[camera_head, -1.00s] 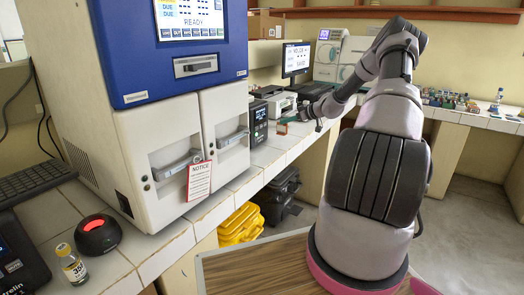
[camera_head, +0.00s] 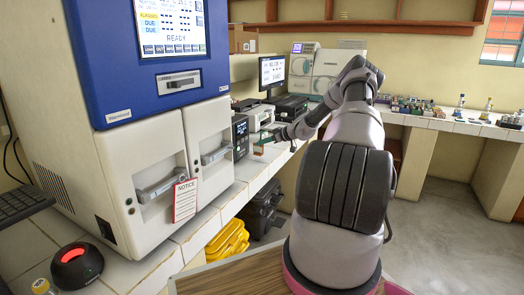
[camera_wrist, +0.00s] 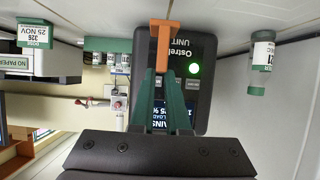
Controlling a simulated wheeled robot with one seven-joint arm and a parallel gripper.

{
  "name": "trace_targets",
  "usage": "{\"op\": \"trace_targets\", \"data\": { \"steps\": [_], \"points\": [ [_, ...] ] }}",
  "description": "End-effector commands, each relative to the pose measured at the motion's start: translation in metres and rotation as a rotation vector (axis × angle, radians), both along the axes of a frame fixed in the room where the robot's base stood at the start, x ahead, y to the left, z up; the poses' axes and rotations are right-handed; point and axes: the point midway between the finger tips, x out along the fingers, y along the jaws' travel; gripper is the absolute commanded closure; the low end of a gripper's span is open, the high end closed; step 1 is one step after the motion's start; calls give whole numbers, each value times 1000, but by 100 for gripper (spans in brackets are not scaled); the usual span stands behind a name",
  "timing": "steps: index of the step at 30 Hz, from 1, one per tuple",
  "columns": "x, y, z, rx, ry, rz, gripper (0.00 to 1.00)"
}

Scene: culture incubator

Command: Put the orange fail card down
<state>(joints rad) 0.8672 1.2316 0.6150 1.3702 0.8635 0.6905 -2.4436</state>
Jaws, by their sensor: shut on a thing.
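My gripper (camera_wrist: 162,100) shows in the wrist view with its two green fingers close together. They are shut on the orange fail card (camera_wrist: 163,42), which is seen nearly edge-on as a narrow orange T shape at the fingertips. In the head view my gripper (camera_head: 270,142) is small and far off, over the counter in front of the row of devices. The card is too small there to make out clearly.
A black device (camera_wrist: 202,62) with a lit green lamp is behind the card in the wrist view. A small vial (camera_wrist: 262,62) stands to its right. The incubator (camera_head: 150,150) fills the left of the head view, with a notice (camera_head: 185,200) on its front.

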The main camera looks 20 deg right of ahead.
Motion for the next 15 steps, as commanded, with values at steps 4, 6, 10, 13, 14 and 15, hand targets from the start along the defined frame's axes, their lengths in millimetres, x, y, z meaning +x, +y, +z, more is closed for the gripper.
{"op": "trace_targets", "data": {
  "steps": [4,6,10,13,14,15],
  "points": [
    [0,0,-22,1,2,0,100],
    [0,0,-30,1,1,0,100],
    [0,0,-33,-1,-1,0,100],
    [0,0,-33,-1,-1,0,100],
    [0,0,-33,-1,-1,0,100],
    [0,0,-34,0,0,0,100]
  ]
}}
